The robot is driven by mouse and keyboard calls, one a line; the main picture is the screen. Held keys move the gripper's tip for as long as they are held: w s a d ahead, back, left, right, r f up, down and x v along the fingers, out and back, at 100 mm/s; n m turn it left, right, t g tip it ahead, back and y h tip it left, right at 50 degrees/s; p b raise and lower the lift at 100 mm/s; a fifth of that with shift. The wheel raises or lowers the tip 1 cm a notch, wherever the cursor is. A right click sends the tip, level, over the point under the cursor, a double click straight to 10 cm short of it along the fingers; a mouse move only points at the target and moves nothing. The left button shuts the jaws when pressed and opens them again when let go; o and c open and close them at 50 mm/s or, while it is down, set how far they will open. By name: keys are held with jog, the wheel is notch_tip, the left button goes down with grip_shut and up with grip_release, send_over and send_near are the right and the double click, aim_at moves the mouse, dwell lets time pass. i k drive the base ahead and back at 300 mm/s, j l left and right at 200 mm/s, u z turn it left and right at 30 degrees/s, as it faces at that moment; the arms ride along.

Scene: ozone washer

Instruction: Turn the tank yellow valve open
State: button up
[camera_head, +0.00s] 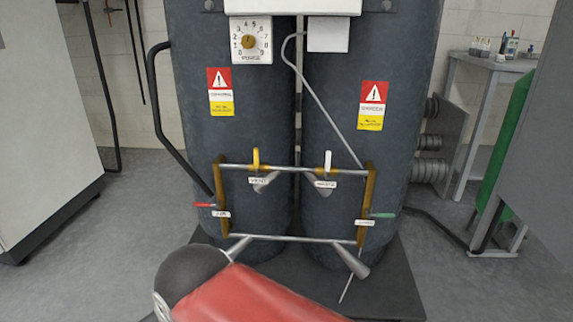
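A yellow valve handle (256,160) stands upright on the left part of the upper metal pipe (290,168), in front of the left dark tank (235,130). A small label, perhaps reading VENT (263,179), hangs just below it. A white-handled valve (327,161) stands on the same pipe to its right. A red handle (203,205) sticks out left of the pipe frame and a green handle (382,215) sticks out right. My gripper does not show. A red link of my arm and its dark joint fill the bottom centre, below the pipe frame.
The right tank (370,150) stands beside the left one on a dark base plate (385,285). A dial (249,42) sits above. A black hose (155,100) curves at the left. A grey cabinet (45,110) stands far left and a side table (485,60) far right.

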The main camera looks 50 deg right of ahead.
aim_at(255, 152)
jog(key=z, duration=1.3)
jog(key=j+u, duration=0.45)
jog(key=j, duration=0.7)
